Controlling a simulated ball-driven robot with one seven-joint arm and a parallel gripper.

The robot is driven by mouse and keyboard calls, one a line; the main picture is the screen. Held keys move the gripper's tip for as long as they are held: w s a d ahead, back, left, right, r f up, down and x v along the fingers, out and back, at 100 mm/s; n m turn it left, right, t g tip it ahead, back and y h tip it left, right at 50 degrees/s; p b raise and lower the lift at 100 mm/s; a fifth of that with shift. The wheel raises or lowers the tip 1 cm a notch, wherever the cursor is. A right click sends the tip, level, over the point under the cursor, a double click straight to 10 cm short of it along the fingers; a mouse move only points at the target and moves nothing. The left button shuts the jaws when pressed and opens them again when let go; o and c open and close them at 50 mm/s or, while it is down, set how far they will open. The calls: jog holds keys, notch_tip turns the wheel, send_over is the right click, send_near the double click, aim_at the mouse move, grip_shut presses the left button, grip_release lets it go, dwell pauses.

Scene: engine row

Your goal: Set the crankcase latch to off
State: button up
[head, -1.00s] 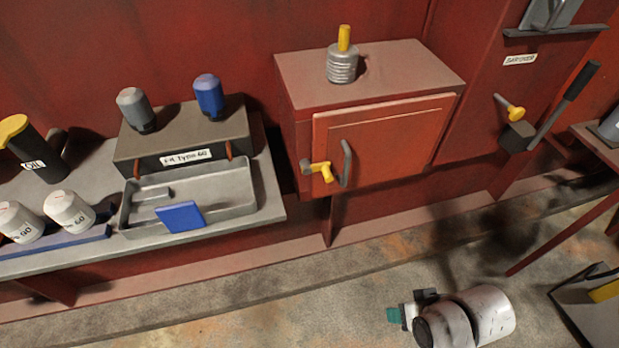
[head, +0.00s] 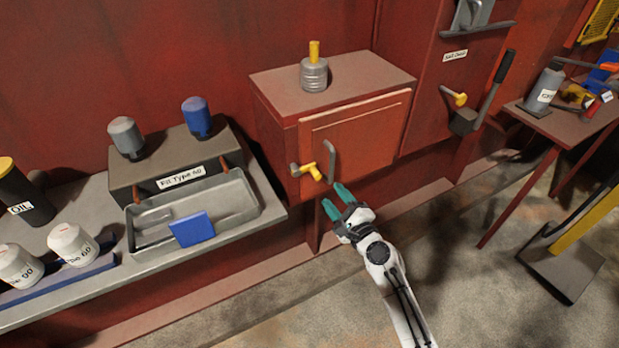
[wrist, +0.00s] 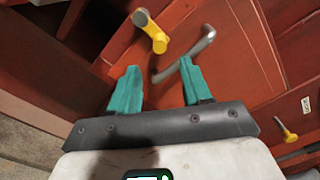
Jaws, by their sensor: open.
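The crankcase is a red box with a door (head: 365,140) on the wall. A yellow-tipped latch (head: 309,171) on a grey pivot sits at the door's lower left. A grey bar handle (head: 329,160) is just right of it. My gripper (head: 335,198) is open and empty, just below and right of the latch, its teal fingers pointing up at the door. In the wrist view the yellow latch (wrist: 152,32) lies beyond the fingertips and the grey handle (wrist: 190,55) runs between and beyond the fingers. I cannot tell whether a finger touches the handle.
A grey spring-like part with a yellow top (head: 314,72) stands on the box. A second yellow-tipped lever (head: 456,97) and a black-gripped lever (head: 492,90) are on the wall to the right. A bench with a grey tray (head: 150,245) stands left.

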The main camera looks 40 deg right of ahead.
aim_at(317, 176)
jog(key=x, duration=0.9)
jog(key=shift+w+d, duration=0.1)
jog(key=shift+w, duration=0.25)
grip_shut()
